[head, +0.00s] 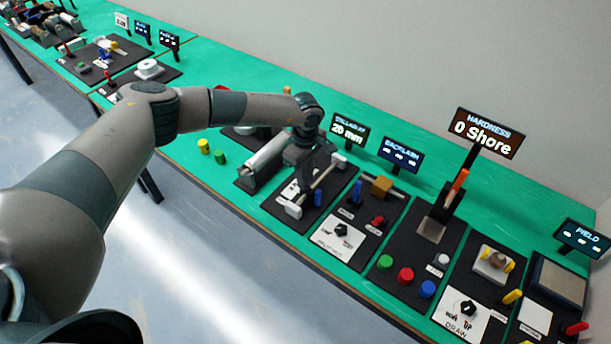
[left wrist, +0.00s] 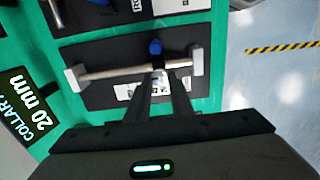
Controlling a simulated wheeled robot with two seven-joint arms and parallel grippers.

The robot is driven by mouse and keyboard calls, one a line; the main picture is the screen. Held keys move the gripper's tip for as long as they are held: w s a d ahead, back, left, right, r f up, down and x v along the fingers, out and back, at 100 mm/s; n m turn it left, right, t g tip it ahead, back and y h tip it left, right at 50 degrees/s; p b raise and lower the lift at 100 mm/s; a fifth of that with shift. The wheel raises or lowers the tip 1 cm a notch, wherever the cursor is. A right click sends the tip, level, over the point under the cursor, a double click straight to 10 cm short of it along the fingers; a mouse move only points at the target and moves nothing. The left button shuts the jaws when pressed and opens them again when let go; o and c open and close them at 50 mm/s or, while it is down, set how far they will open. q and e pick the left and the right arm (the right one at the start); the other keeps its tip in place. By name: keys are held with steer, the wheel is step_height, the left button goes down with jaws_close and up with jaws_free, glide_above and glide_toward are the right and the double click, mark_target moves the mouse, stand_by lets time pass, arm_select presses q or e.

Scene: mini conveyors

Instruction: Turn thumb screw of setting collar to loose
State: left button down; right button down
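The setting collar station is a dark plate with a slim metal shaft (head: 325,175) between two pale end blocks. The shaft also shows in the left wrist view (left wrist: 110,72). A blue thumb screw (head: 318,197) sticks out beside the shaft; in the left wrist view the blue screw (left wrist: 155,47) is just beyond the shaft. The collar itself is hard to make out. My left gripper (left wrist: 160,74) is over the shaft, its two fingers apart with a gap between them, tips near but short of the blue screw. My right gripper is not in view.
A display (head: 350,130) behind the station reads 20 mm. To the right is a plate with a dial (head: 341,230) and a red knob (head: 377,222). To the left are a grey cylinder (head: 265,155) and small yellow and green pegs. The green table's front edge runs close by.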

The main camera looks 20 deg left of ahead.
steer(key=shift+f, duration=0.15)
